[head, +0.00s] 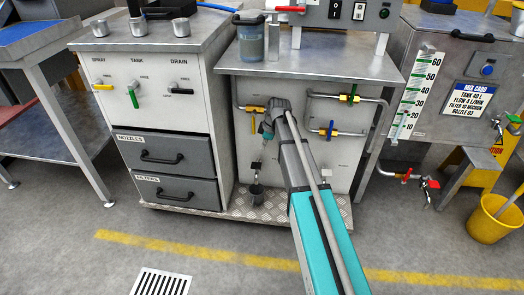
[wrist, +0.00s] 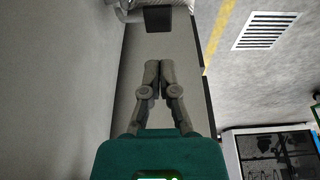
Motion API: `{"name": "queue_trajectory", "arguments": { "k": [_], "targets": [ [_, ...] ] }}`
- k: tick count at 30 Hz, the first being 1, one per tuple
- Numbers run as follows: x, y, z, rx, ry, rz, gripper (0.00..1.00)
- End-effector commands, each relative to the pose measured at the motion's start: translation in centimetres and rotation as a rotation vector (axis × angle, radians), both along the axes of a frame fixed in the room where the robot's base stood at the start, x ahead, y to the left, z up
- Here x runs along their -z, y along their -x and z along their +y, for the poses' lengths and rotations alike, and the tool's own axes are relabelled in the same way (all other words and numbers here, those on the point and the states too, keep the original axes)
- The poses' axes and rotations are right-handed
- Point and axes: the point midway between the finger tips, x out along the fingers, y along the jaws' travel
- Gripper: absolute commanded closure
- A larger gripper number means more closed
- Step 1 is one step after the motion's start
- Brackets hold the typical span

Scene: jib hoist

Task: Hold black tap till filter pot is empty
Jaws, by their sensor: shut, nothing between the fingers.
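My gripper (wrist: 158,68) is shut and empty in the wrist view, its fingertips together beside a pale grey panel. In the head view its teal body (head: 266,131) is in front of the middle cabinet's front panel. A small tap or spout (head: 256,167) shows below it, above a small black cup (head: 257,192) on the checker plate.
Pipes with yellow, green (head: 350,98) and blue (head: 330,131) valve handles are on the panel beside my arm. A drawer cabinet (head: 165,140) stands left. A tank with a scale (head: 416,90) and a yellow bucket (head: 492,219) are right. The front floor is clear.

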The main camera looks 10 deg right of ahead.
Motion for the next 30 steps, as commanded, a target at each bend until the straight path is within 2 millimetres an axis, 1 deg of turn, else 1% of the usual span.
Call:
{"name": "queue_trajectory", "arguments": {
  "k": [1,30],
  "targets": [
    [0.5,0.0,0.1,0.000,0.000,0.000,1.00],
    [7.7,-0.7,2.1,0.000,0.000,0.000,1.00]
  ]
}}
